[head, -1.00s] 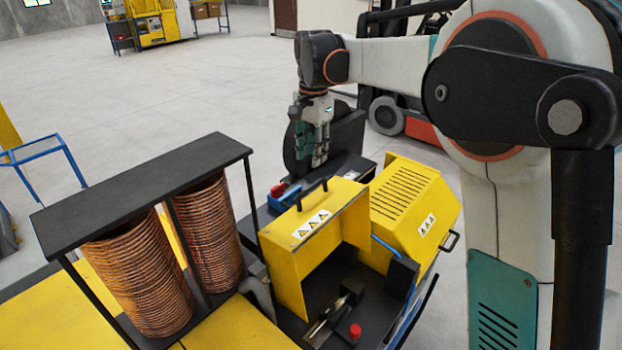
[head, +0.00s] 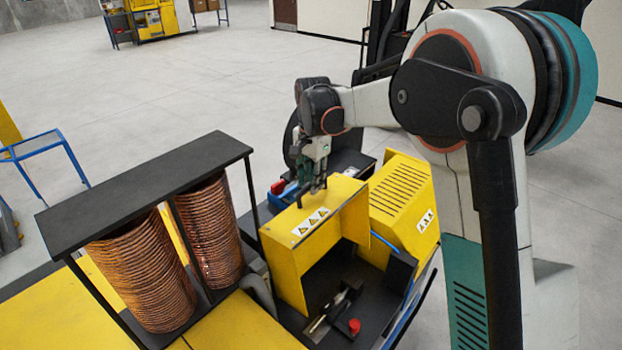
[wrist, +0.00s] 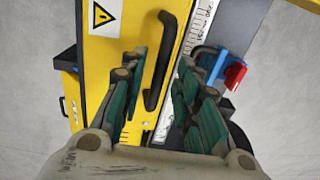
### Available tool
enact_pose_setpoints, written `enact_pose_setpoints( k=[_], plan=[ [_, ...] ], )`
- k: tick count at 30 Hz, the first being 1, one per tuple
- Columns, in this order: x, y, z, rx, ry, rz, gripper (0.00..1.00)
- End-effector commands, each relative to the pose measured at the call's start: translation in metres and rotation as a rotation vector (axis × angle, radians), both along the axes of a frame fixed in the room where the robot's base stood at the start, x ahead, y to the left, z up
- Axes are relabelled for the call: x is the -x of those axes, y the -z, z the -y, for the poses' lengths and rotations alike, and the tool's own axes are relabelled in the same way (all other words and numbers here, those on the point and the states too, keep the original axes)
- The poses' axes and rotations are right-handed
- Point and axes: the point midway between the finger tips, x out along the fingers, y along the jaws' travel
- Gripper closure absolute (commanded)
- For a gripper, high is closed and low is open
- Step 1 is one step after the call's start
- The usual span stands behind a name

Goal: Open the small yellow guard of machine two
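The small yellow guard (head: 292,268) is a boxy hood with warning labels on top, standing over the black machine bed. Its black bar handle shows in the wrist view (wrist: 157,85), on the guard's yellow top face (wrist: 112,60). My gripper (head: 312,195) points down at the top of the guard, where the handle is largely hidden behind the fingers in the head view. In the wrist view my gripper (wrist: 160,65) is open, with one finger on each side of the handle. I see no clear contact with the handle.
A larger slotted yellow cover (head: 402,200) stands right of the guard. Copper coils (head: 140,270) under a black frame (head: 150,180) stand to the left. A red button (head: 354,326) is at the front. A red and blue part (wrist: 232,75) lies close to the right finger.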

Motion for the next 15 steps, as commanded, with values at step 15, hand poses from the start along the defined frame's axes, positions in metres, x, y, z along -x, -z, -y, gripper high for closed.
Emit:
enact_pose_setpoints(
  k=[15],
  plan=[
    [0.010, 0.001, 0.011, -0.027, 0.002, 0.025, 1.00]
  ],
)
